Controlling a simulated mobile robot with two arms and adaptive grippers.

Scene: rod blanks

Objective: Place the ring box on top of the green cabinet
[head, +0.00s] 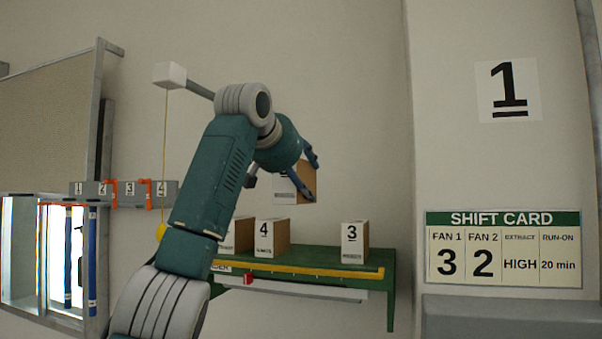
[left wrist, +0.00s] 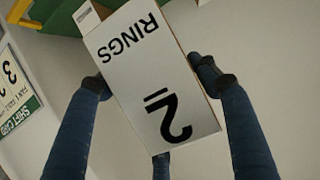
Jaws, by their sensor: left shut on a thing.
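The ring box (left wrist: 150,75) is a cardboard box with a white face marked "RINGS" and "2", upside down in the left wrist view. My left gripper (head: 309,178) is shut on it, with blue fingers on both sides in the left wrist view. In the head view the box (head: 286,188) is held in the air above the green wall shelf (head: 318,260), partly hidden by my wrist and fingers. I cannot make out a green cabinet in either view. My right gripper is not in view.
On the shelf stand box 4 (head: 270,239), box 3 (head: 353,243) and another box (head: 238,236) partly behind my arm. Shelf room shows between boxes 4 and 3. A yellow rail (head: 330,271) runs along its front. A shift card (head: 503,249) hangs right.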

